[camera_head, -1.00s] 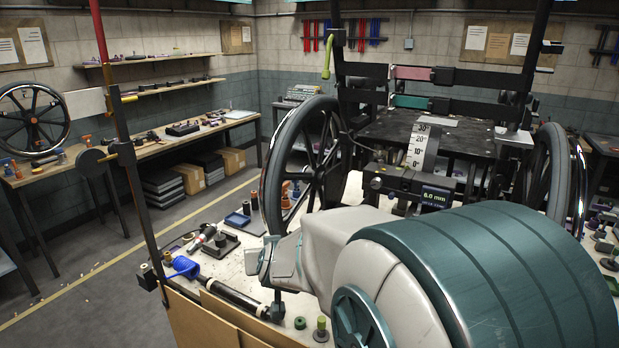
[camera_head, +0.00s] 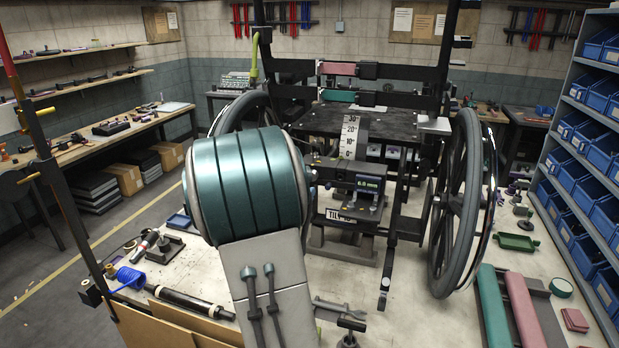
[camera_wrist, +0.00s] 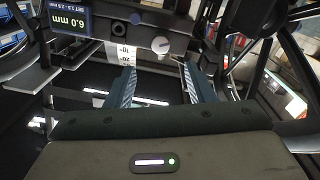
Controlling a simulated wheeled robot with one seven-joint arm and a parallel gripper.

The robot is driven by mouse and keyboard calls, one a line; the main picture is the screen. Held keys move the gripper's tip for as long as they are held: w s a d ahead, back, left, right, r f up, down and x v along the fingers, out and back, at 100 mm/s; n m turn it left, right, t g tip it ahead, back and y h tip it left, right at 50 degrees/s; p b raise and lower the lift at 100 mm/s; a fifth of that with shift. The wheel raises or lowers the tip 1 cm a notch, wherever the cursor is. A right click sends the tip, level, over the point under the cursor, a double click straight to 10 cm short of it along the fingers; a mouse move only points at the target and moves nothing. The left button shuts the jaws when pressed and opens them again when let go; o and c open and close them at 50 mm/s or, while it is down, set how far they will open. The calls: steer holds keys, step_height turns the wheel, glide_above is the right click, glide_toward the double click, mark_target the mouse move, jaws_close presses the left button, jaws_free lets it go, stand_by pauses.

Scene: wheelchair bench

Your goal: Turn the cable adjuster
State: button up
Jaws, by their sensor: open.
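A small round silver knob (camera_wrist: 160,45), which looks like the cable adjuster, sits on a dark bar (camera_wrist: 120,28) in the wrist view. My gripper (camera_wrist: 157,82) is open and empty, with its two blue-grey fingers pointing at the bar. The knob lies beyond the fingertips, roughly midway between them, and appears apart from them. My teal arm hides my gripper and part of the bar in the head view.
The wheelchair frame carries a tilt scale (camera_head: 348,137) and large wheels, the right one (camera_head: 455,205) standing clear of my arm. The bench (camera_head: 385,325) holds a blue coiled cable (camera_head: 130,277), a black cylinder (camera_head: 190,302) and padded bars (camera_head: 522,308). Blue bins (camera_head: 590,178) line the right shelf.

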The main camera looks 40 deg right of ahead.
mark_target(312, 178)
steer(key=p+x, duration=0.2)
steer(key=x, duration=0.7)
steer(key=shift+w+d, duration=0.15)
steer(key=shift+d, duration=0.05)
steer(key=c, duration=1)
